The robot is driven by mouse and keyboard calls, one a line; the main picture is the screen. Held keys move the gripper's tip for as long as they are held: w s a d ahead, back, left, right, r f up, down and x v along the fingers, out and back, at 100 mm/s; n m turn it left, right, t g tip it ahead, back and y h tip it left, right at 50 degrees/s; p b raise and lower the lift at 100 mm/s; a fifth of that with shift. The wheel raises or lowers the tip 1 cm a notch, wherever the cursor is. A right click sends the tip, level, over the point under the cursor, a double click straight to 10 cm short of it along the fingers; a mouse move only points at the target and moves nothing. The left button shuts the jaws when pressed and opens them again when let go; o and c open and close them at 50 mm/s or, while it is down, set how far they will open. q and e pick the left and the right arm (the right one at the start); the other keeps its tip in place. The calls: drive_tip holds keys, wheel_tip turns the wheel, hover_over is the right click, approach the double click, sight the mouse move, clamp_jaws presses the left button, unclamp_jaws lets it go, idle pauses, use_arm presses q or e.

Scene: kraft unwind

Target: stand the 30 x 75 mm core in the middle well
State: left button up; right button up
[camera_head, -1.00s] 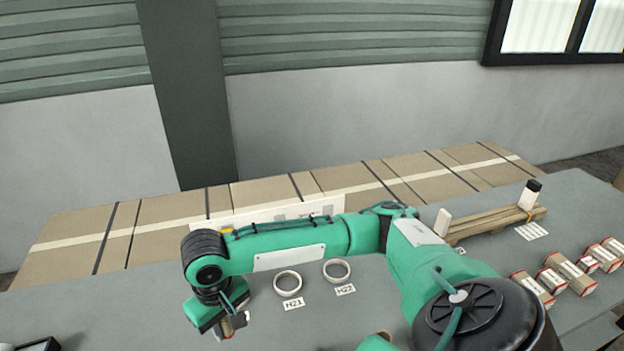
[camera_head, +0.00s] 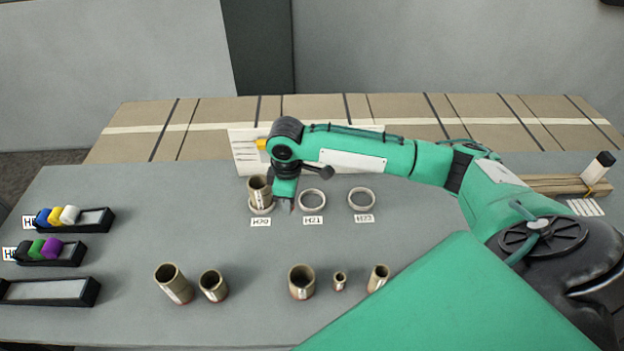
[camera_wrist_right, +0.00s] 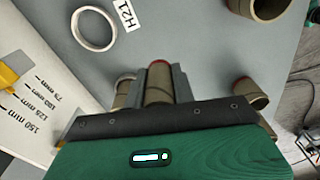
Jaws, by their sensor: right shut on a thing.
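My right gripper (camera_head: 288,205) points down between the H20 and H21 spots, shut on a slim brown core (camera_wrist_right: 159,82) with a red end, seen between its fingers in the wrist view. In the head view the gripper hides that core. The middle well, a pale ring at label H21 (camera_head: 312,199), is empty, just right of the gripper; it also shows in the wrist view (camera_wrist_right: 93,28). A wider core (camera_head: 260,188) stands at the H20 ring (camera_head: 261,208), close left of the gripper. The third ring (camera_head: 361,199) is empty. My left gripper is out of view.
Several cores stand in front: two at left (camera_head: 174,283) (camera_head: 213,286), others nearer the middle (camera_head: 302,282) (camera_head: 340,281) (camera_head: 379,278). A white marked board (camera_head: 243,150) stands behind the rings. Black trays (camera_head: 100,222) lie at left, wooden strips (camera_head: 550,185) at right.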

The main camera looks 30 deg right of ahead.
drive_tip(key=w+d+f+n+p, duration=0.25)
drive_tip(key=w+d+n, duration=0.2)
drive_tip(key=n, duration=0.25)
drive_tip(key=n+p, duration=0.2)
drive_tip(key=n, duration=0.4)
approach(312, 202)
drive_tip(key=shift+s+a+f, duration=0.15)
drive_tip(key=shift+a+f, duration=0.1)
drive_tip(key=shift+a, duration=0.4)
drive_tip(key=shift+d+f+n, duration=0.25)
drive_tip(key=shift+d+n, duration=0.05)
drive_tip(key=shift+d, duration=0.05)
drive_tip(key=shift+d+f+b, duration=0.1)
drive_tip(key=shift+f+b, duration=0.15)
drive_tip(key=shift+b, duration=0.1)
drive_tip(key=shift+f+b, duration=1.45)
drive_tip(key=shift+b, duration=0.2)
drive_tip(key=shift+f+b, duration=0.35)
drive_tip(key=shift+f, duration=0.65)
drive_tip(key=shift+f, duration=0.15)
